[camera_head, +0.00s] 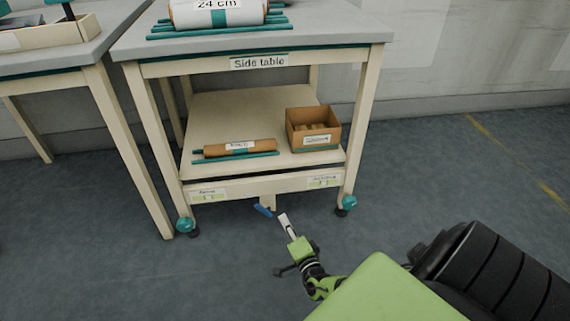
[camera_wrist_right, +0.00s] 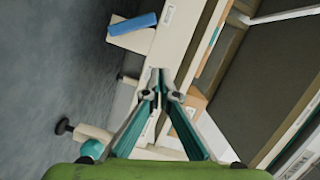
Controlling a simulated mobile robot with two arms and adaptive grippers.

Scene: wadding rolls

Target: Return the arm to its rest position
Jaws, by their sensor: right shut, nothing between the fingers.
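My right gripper (camera_head: 286,222) is low in front of the side table (camera_head: 350,30), by the front edge of its lower shelf. In the right wrist view the fingers of my right gripper (camera_wrist_right: 160,90) come together at the tips, with nothing between them. The table's cream frame lies beyond the fingers in that view. I cannot tell whether the fingertips touch it. My left gripper is not in view.
A blue-ended pedal-like part (camera_head: 263,210) juts out under the lower shelf (camera_head: 225,105), near my right gripper. The shelf carries a brown roll (camera_head: 240,149) and a cardboard box (camera_head: 300,125). A white roll (camera_head: 185,13) lies on top. Floor at right is clear.

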